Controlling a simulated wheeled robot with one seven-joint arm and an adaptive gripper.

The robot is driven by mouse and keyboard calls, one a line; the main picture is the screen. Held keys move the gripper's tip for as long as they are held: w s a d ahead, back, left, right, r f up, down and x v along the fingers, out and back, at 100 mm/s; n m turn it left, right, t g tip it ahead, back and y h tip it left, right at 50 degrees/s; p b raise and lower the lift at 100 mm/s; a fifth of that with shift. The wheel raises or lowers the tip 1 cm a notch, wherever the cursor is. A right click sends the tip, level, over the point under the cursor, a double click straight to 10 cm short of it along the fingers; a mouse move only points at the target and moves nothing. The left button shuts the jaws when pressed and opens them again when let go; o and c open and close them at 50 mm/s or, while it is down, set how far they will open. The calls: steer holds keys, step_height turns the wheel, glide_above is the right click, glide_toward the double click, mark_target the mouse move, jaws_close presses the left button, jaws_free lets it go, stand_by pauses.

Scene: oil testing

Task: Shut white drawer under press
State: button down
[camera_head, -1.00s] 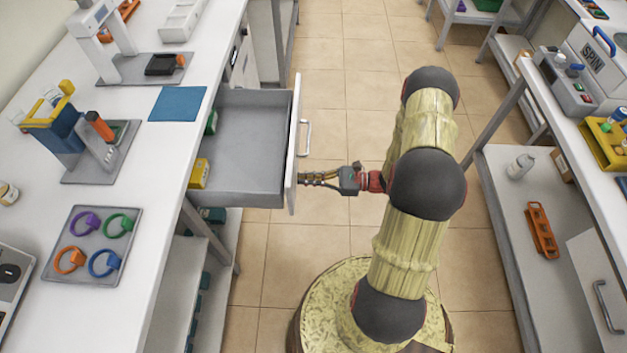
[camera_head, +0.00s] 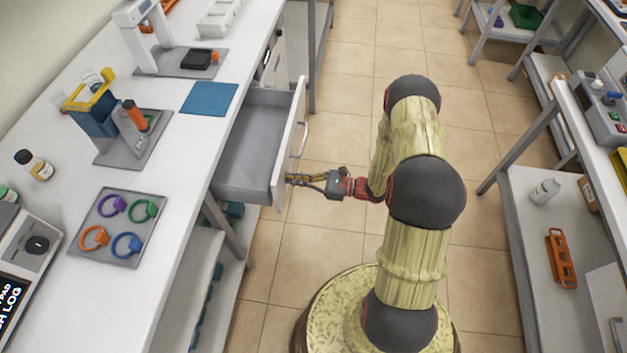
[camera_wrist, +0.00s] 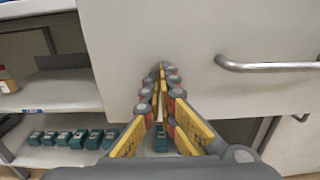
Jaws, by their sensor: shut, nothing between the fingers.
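The white drawer (camera_head: 287,150) under the left bench stands partly open, with its grey inside (camera_head: 250,150) showing. Its front faces right and carries a metal handle (camera_head: 303,140). My gripper (camera_head: 290,179) is shut and empty, with its tips at the drawer front near its lower corner, nearer to me than the handle. In the wrist view, the fingertips (camera_wrist: 160,72) meet at the white front panel (camera_wrist: 195,35), left of the handle (camera_wrist: 268,65). They seem to touch the panel. The press (camera_head: 125,125) is probably the blue and yellow device on the bench.
A blue mat (camera_head: 209,98) and a tray of coloured rings (camera_head: 119,226) lie on the bench (camera_head: 185,170). Shelves below hold several dark teal boxes (camera_wrist: 80,138). A right-hand rack (camera_head: 520,215) holds a bottle and an orange rack.

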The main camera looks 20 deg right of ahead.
glide_above(239, 180)
steer(key=shift+s+d, duration=0.1)
steer(key=shift+s, duration=0.25)
steer(key=shift+w+a, duration=0.4)
steer(key=shift+a, duration=0.05)
steer(key=shift+r, duration=0.1)
steer(key=shift+s+d, duration=0.1)
steer(key=shift+d, duration=0.2)
steer(key=p+v, duration=0.1)
steer(key=v, duration=1.1)
steer(key=shift+s+d+p, duration=0.15)
steer(key=shift+s+p, duration=0.05)
steer(key=shift+p, duration=0.15)
steer(key=shift+s+d, duration=0.35)
steer(key=shift+d, duration=0.05)
